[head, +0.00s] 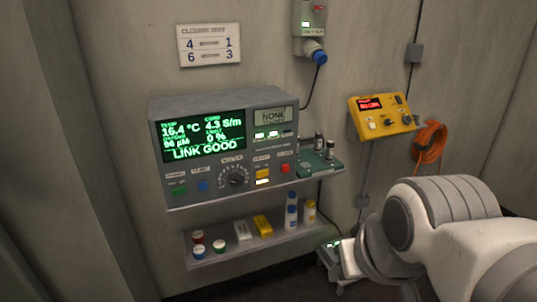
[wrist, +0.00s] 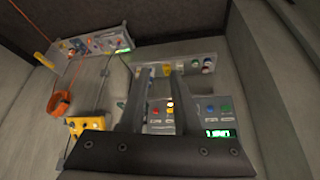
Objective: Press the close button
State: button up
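A grey instrument console (head: 180,185) with a green readout "LINK GOOD" stands against the wall. Its front has a green button (head: 179,191), a blue button (head: 203,186), a dial (head: 234,177), a yellow button (head: 262,174) and a red button (head: 285,168). The labels are too small to read, so I cannot tell which is the close button. A yellow control box (head: 382,115) with a red display hangs to the right. My gripper (wrist: 161,69) is open and empty in the wrist view, its fingers apart in front of the console.
A shelf (head: 255,242) below the console holds several small bottles, jars and a yellow block. A green tray (head: 320,164) with small vials adjoins the console's right. An orange cable coil (head: 430,140) hangs at the right. A sign (head: 209,45) is above the console.

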grip_shut()
dwell(1.4)
